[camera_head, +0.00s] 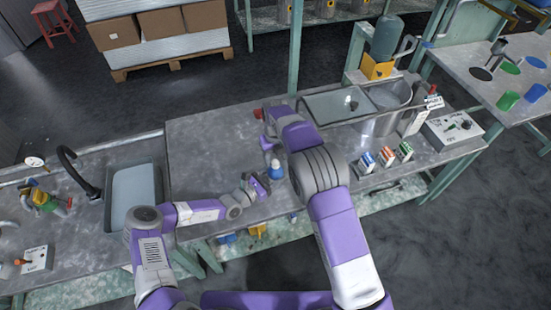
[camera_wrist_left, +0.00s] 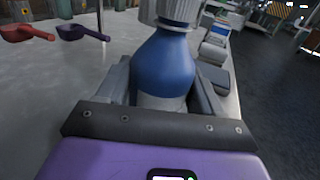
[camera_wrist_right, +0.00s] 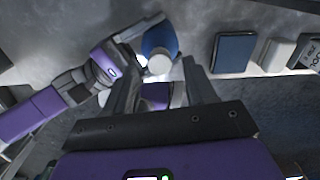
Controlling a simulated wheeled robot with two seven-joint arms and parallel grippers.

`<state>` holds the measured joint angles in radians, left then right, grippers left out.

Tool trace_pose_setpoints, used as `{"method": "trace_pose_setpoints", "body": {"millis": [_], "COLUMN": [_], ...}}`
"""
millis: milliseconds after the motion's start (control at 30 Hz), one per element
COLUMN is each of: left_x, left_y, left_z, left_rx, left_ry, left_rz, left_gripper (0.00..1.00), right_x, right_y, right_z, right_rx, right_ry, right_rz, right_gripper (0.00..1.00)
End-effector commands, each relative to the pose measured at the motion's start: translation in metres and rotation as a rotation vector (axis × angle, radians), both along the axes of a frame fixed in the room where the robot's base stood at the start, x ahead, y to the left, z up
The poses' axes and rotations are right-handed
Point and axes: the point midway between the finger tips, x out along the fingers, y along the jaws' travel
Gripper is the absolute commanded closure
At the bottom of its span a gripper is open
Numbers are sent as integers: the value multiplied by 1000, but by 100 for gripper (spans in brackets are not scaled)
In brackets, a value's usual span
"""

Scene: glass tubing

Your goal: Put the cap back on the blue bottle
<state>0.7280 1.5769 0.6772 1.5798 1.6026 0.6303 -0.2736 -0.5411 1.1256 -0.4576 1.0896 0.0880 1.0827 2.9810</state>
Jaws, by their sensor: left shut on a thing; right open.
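The blue bottle (camera_head: 277,171) stands upright near the workbench's front edge. My left gripper (camera_head: 262,182) is shut around its lower body; the bottle (camera_wrist_left: 165,70) fills the middle of the left wrist view. A white ribbed cap (camera_wrist_left: 176,12) sits on the bottle's neck, its top cut off by the frame. Whether it is fully tight cannot be told. In the right wrist view the cap (camera_wrist_right: 160,64) shows as a pale disc at the end of the blue bottle. My right gripper (camera_wrist_right: 160,88) is open, its fingers either side of the cap's direction; the head view hides its fingertips.
Red (camera_wrist_left: 27,33) and purple (camera_wrist_left: 84,32) scoops lie on the bench. Small coloured boxes (camera_head: 386,156) and a control box (camera_head: 452,128) stand to the right. A glass-covered tank (camera_head: 345,104) is behind, and a sink (camera_head: 135,195) is left. The bench front drops away to the floor.

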Motion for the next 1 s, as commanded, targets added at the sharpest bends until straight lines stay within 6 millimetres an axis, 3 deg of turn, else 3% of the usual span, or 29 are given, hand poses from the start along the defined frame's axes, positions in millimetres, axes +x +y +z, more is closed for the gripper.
{"method": "trace_pose_setpoints", "body": {"millis": [200,633,767,1000], "left_x": [0,0,0,0], "left_y": [0,0,0,0], "left_z": [0,0,0,0], "left_rx": [1,1,1,1], "left_ry": [0,0,0,0], "left_rz": [0,0,0,0], "left_gripper": [100,100,100,100], "right_x": [0,-1,-5,-13], "right_y": [0,0,2,4], "right_z": [26,24,21,13], "right_rx": [1,1,2,15], "right_ry": [-2,8,25,64], "right_rz": [0,74,262,774], "right_gripper": [45,47,47,47]}}
